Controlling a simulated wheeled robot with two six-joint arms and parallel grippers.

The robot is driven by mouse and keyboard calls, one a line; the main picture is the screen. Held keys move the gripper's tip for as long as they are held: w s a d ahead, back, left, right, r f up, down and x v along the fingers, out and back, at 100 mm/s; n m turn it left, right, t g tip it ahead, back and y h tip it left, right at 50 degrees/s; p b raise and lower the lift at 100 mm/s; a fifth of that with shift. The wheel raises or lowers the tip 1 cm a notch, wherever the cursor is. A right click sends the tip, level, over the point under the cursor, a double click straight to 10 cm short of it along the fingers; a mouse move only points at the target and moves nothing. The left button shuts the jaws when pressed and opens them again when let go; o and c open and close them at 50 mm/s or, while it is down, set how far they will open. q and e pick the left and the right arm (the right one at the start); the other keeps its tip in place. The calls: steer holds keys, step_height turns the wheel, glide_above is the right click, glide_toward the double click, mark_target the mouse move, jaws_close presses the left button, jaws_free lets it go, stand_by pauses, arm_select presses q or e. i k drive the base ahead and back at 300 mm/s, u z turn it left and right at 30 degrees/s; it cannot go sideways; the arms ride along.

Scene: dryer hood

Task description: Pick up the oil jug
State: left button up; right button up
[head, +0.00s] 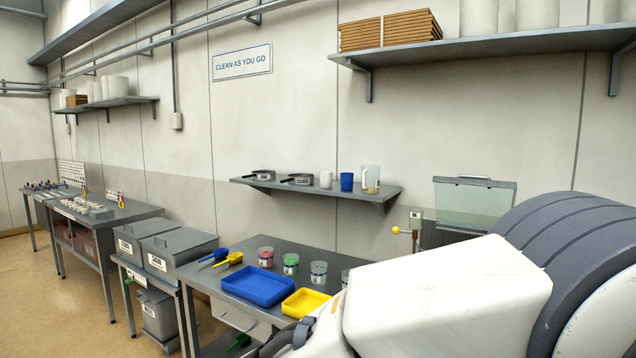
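A pale, see-through jug with a handle (371,178) stands upright at the right end of the small wall shelf. It looks like the oil jug, but I cannot read any label on it. A tan patch shows low on its front. A blue cup (347,182) stands just left of it. My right arm crosses the lower right of the head view, well below and in front of the shelf. My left gripper is out of view. Nothing is seen touching the jug.
The small wall shelf (300,188) also holds a white cup (325,179) and two dark pans. Below, the bench holds a blue tray (258,287), a yellow tray (306,302), scoops and several small tubs. A clear-lidded hood (474,203) stands right of the shelf.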

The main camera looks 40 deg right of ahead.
mark_target(370, 173)
steer(key=u, duration=0.05)
steer(key=i, duration=1.15)
steer(key=z, duration=0.35)
steer(key=i, duration=1.1)
steer(key=z, duration=1.35)
steer(key=i, duration=0.8)
steer(key=z, duration=1.1)
steer(key=i, duration=0.2)
steer(key=z, duration=0.2)
